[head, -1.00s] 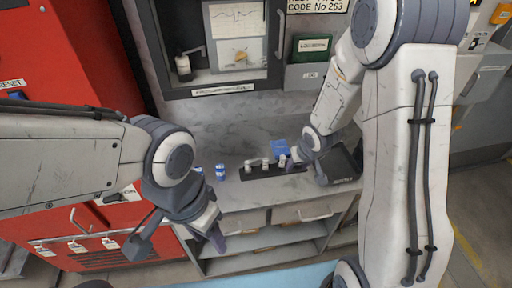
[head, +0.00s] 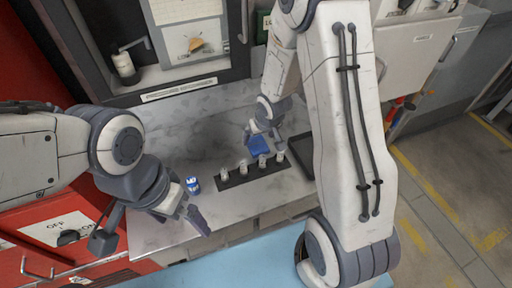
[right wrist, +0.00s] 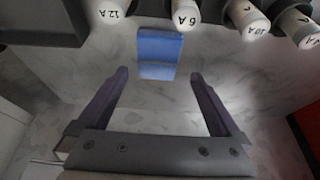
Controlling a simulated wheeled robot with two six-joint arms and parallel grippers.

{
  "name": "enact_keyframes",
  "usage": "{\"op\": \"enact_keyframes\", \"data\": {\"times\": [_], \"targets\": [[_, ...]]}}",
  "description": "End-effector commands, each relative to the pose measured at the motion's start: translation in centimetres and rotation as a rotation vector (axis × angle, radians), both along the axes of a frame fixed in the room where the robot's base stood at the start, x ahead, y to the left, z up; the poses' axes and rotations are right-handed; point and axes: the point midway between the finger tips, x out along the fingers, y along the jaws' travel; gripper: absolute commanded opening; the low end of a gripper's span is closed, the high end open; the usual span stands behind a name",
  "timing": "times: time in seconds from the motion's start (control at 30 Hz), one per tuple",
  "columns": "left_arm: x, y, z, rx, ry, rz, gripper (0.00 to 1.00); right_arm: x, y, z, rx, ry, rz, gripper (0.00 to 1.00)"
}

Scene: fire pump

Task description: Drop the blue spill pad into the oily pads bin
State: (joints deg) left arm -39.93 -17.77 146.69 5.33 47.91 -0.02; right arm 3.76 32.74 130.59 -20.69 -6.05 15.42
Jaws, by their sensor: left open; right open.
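The blue spill pad (head: 258,146) lies on the grey marbled worktop behind a row of fuses. In the right wrist view the blue pad (right wrist: 159,45) is ahead of the fingers, roughly centred between them, with a lighter lower band. My right gripper (head: 264,127) is open and empty, close above the pad; its fingers (right wrist: 160,76) also show in the right wrist view, and I see no contact. My left gripper (head: 152,230) is open and empty near the worktop's front left edge. I cannot make out the oily pads bin in these views.
A black rack (head: 232,181) holds several white fuses in front of the pad. A blue-and-white can (head: 192,184) stands to its left. A dark tray-like thing (head: 300,150) is at the right, partly behind my arm. A red cabinet (head: 50,225) stands at left. Floor shows at right.

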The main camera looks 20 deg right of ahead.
Motion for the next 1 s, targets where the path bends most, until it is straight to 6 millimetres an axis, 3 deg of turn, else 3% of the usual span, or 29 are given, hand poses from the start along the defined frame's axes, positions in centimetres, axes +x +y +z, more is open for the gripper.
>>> {"op": "enact_keyframes", "data": {"times": [0.4, 1.0], "targets": [[0.0, 0.0, -1.0, 0.000, 0.000, 0.000, 1.00, 2.0, -0.1, -4.8, 0.000, 0.000, 0.002, 1.00], [0.0, 0.0, -1.2, 0.000, 0.000, 0.000, 1.00, 2.2, -0.1, -5.3, -0.001, -0.001, 0.002, 1.00]]}}
